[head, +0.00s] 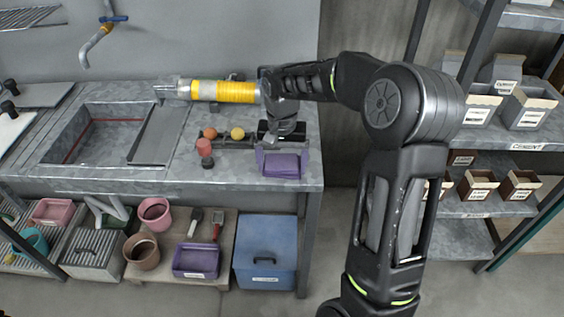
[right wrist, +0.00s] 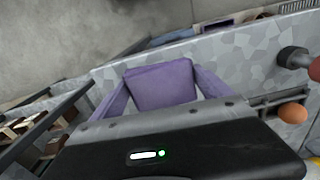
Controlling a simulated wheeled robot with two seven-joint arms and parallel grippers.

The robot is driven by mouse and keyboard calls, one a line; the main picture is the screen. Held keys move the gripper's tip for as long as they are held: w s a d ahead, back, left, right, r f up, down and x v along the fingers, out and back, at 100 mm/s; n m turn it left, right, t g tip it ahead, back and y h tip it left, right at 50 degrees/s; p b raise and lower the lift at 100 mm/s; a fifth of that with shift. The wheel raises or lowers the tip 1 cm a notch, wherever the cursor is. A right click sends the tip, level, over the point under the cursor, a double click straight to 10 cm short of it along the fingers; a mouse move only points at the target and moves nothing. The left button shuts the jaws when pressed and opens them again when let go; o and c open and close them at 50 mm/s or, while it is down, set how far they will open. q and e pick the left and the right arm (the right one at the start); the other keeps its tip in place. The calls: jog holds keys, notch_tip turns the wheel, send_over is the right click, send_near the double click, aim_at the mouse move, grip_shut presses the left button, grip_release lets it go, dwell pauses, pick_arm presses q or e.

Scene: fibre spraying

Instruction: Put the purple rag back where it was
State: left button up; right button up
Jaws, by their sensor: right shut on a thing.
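The purple rag (head: 282,165) is at the front right of the grey counter, close to its front edge. My left gripper is in neither view.
A yellow-banded cylinder (head: 225,91) lies behind my right gripper. An orange ball (head: 210,133), a yellow ball (head: 237,133) and a red-topped item (head: 205,150) are left of the rag. A sink (head: 85,135) is further left. A purple bin (head: 196,261) and blue box (head: 265,255) stand below.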

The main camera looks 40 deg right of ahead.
aim_at(282, 164)
jog(key=shift+f, duration=0.1)
jog(key=o, duration=1.1)
notch_tip(282, 164, up, 12)
jog(key=shift+r, duration=0.2)
dwell(0.3)
